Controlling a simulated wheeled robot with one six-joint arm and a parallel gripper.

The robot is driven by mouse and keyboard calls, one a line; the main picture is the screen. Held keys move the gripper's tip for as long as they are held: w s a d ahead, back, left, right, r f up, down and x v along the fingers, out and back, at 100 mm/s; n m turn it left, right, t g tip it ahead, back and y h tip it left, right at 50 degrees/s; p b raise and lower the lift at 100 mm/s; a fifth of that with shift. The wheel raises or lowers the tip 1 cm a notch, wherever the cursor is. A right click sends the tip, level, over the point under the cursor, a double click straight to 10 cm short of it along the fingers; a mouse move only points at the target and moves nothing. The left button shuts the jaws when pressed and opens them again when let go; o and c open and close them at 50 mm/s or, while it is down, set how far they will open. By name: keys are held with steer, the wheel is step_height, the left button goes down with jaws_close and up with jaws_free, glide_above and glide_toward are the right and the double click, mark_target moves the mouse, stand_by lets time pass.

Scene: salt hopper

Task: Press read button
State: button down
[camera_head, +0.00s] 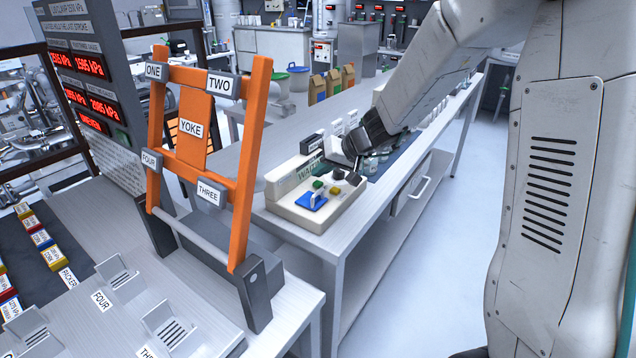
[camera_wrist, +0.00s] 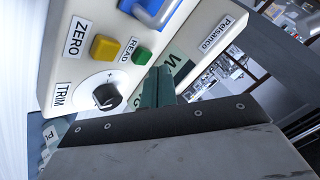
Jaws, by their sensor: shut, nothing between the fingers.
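The cream instrument box (camera_head: 290,212) stands on the bench in the middle of the head view. In the wrist view its sloped panel (camera_wrist: 70,35) fills the upper left. The green button (camera_wrist: 142,55) sits beside the READ label; it also shows in the head view (camera_head: 318,185). A yellow button (camera_wrist: 104,47) by ZERO and a black TRIM knob (camera_wrist: 104,97) are near it. My gripper (camera_wrist: 163,82) is shut and empty, its tips close to the green button. I cannot tell whether they touch it; in the head view the gripper (camera_head: 345,168) is over the box's right side.
A display with partly hidden lettering (camera_wrist: 177,62) lies beyond my fingertips. The orange yoke frame (camera_head: 192,130) rises to the left of the box. The floor aisle right of the bench is clear.

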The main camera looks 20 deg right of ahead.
stand_by(0.3)
steer(key=shift+f, duration=0.4)
steer(key=shift+f, duration=0.55)
stand_by(0.7)
steer(key=shift+r, duration=0.95)
step_height(320, 180, up, 5)
steer(key=shift+r, duration=0.1)
stand_by(0.4)
stand_by(0.7)
